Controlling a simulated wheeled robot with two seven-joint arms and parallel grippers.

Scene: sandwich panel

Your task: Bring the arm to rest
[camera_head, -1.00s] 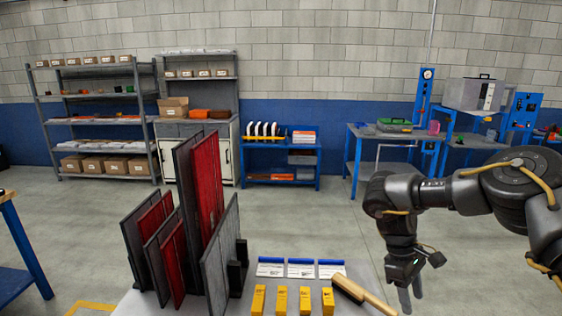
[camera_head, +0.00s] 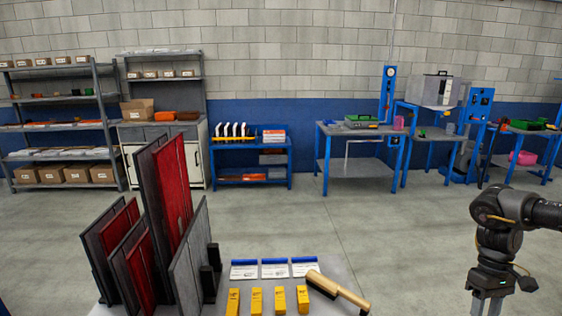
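My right arm comes in from the right edge, and its gripper (camera_head: 487,303) points down over the floor, to the right of the table. Its fingers are cut by the bottom edge; a gap shows between them and nothing is seen in it. My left arm and gripper are not in view. Grey and red panels (camera_head: 172,195) stand upright in a rack on the left of the light table (camera_head: 335,272).
On the table are several yellow boxes (camera_head: 256,300), white cards with blue edges (camera_head: 274,268) and a wooden-handled brush (camera_head: 338,292). Shelves (camera_head: 60,130) and blue workbenches (camera_head: 360,165) line the far wall. The floor between is clear.

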